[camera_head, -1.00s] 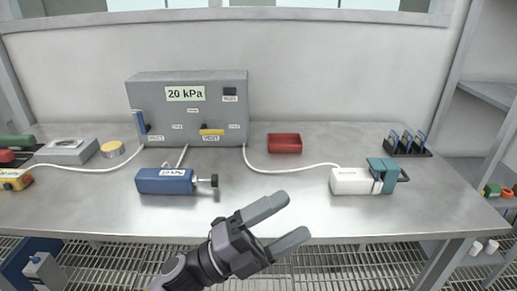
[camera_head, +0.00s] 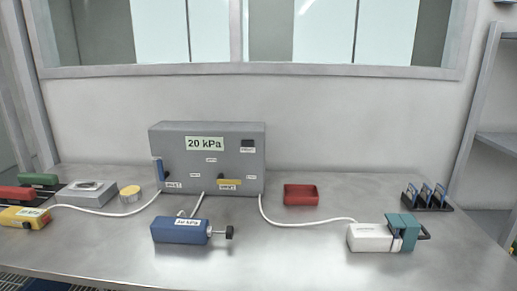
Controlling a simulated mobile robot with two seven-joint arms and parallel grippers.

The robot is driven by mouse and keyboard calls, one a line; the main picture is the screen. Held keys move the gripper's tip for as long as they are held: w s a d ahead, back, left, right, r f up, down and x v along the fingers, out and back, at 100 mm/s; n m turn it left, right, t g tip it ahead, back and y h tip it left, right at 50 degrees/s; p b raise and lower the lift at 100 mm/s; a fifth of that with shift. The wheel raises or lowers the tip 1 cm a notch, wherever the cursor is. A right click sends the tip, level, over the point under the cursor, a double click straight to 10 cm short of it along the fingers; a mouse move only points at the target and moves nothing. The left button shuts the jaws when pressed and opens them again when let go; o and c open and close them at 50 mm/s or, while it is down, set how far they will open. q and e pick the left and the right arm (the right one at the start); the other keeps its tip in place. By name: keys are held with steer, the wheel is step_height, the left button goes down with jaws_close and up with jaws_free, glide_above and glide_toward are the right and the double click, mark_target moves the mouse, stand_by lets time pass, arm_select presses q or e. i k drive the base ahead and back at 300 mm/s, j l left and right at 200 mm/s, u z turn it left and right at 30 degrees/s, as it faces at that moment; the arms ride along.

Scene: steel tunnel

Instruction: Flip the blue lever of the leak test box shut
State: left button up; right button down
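The leak test box (camera_head: 207,150) is a grey box with a "20 kPa" label, standing at the back of the steel table. Its blue lever (camera_head: 159,170) is upright at the left end of the front face, above a small label. A yellow lever (camera_head: 229,178) lies level on the right part of the front. White hoses lead from the box's lower edge. Neither of my grippers shows in the head view now.
A blue "20 kPa" block (camera_head: 180,230) with a black knob lies in front of the box. A yellow roll (camera_head: 130,193) and grey block (camera_head: 88,194) stand left.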

mark_target(163, 176)
steer(key=k+j+z, duration=0.3)
steer(key=j, duration=0.2)
steer(key=k+j+z, duration=0.1)
steer(key=j+z, duration=0.25)
steer(key=j, duration=0.15)
steer(key=k+j+z, duration=0.3)
steer(key=j, duration=0.1)
